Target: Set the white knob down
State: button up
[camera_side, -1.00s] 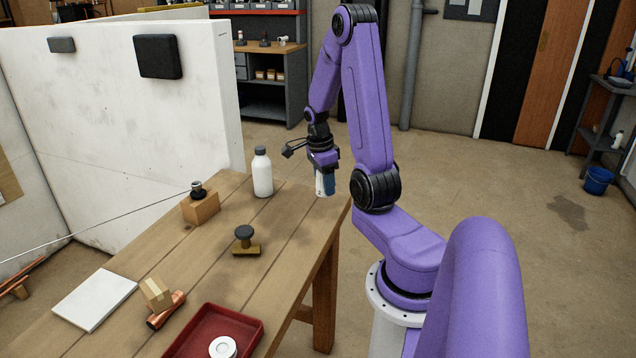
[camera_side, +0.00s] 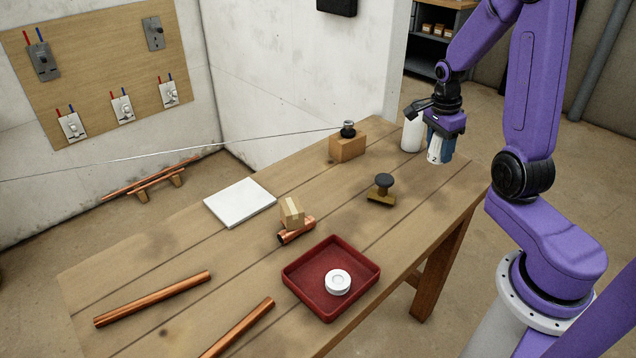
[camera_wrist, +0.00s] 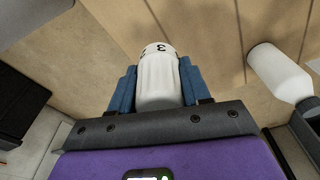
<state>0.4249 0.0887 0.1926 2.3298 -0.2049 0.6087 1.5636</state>
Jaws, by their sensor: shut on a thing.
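The white knob (camera_side: 434,151) is held between the blue fingers of my gripper (camera_side: 441,146), at the far right end of the workbench. In the wrist view the white knob (camera_wrist: 158,82) is ribbed, with dark numerals around its far end, and a blue finger presses on each side of it. My gripper (camera_wrist: 157,90) is shut on it and points down. The knob's lower end is close to the bench top; I cannot tell whether it touches. The wooden workbench (camera_side: 330,205) has bare planks around this spot.
A white bottle (camera_side: 411,133) stands just left of my gripper. A wooden block (camera_side: 347,147) with a dark fitting, a dark-topped brass stand (camera_side: 382,188), a white tile (camera_side: 240,203) and a red tray (camera_side: 300,285) with a white ring (camera_side: 338,282) are also on the bench.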

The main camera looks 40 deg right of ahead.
jog(key=w+a+n, duration=0.1)
jog(key=w+a, duration=0.1)
jog(key=a, duration=0.1)
jog(key=w+a+n, duration=0.2)
jog(key=w+a, duration=0.1)
jog(key=w+a+n, duration=0.2)
jog(key=w+a, duration=0.1)
jog(key=shift+a+t, duration=0.25)
jog(key=shift+t, duration=0.05)
jog(key=w+a+n, duration=0.4)
jog(key=a, duration=0.5)
send_over(315, 182)
jog(key=f, duration=0.9)
jog(key=shift+s+a+f, duration=0.15)
jog(key=shift+s+a, duration=0.1)
jog(key=shift+s, duration=0.1)
jog(key=shift+w+f, duration=0.1)
jog(key=shift+f, duration=0.1)
jog(key=shift+w+f, duration=0.15)
jog(key=shift+f, duration=1.5)
jog(key=shift+f, duration=0.1)
jog(key=o, duration=1.1)
